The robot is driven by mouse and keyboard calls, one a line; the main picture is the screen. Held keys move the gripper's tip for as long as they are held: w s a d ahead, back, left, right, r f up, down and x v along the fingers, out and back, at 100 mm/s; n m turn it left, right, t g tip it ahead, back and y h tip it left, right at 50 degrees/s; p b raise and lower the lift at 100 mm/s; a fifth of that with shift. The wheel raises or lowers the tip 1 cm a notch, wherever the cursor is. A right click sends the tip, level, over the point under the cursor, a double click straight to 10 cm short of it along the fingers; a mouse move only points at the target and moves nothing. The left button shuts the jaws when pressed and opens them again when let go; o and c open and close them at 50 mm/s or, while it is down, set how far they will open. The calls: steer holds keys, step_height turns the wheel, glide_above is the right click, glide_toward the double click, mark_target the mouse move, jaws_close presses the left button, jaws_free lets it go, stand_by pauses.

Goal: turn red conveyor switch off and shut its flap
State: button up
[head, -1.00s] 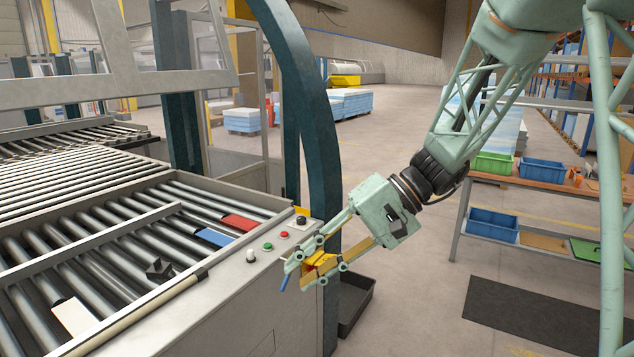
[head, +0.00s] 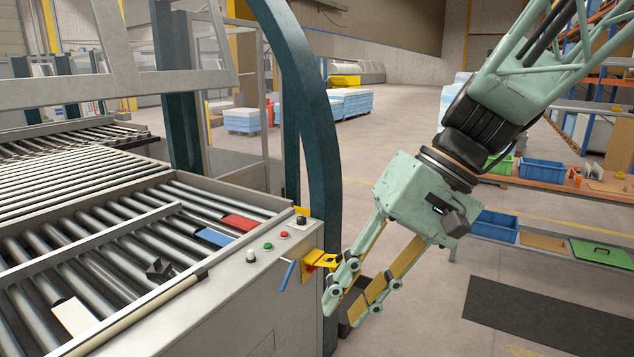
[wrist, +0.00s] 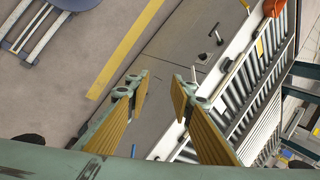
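The yellow switch housing (head: 321,258) is on the end face of the conveyor's grey control cabinet in the head view. A yellow plate sticks out from it, and a small red patch (head: 310,268) shows beneath. I cannot make out the switch position. A thin blue rod (head: 287,275) slants down just left of it. My gripper (head: 341,308) is lower right of the housing, pointing down and left, apparently apart from it. In the wrist view, my gripper (wrist: 159,88) has its yellow-padded fingers apart, with nothing between them.
Red (head: 284,234) and green (head: 268,246) buttons and knobs sit on the cabinet top. The roller conveyor (head: 110,255) fills the left, and a dark blue curved post (head: 318,150) rises behind the cabinet. A bench with bins (head: 541,173) stands right.

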steer(key=s+d+r+t+h, duration=0.3)
steer(key=s+d+h, duration=0.3)
steer(key=s+d, duration=1)
steer(key=shift+s+m+t, duration=0.3)
steer(key=shift+m+t, duration=0.1)
steer(key=shift+t, duration=0.5)
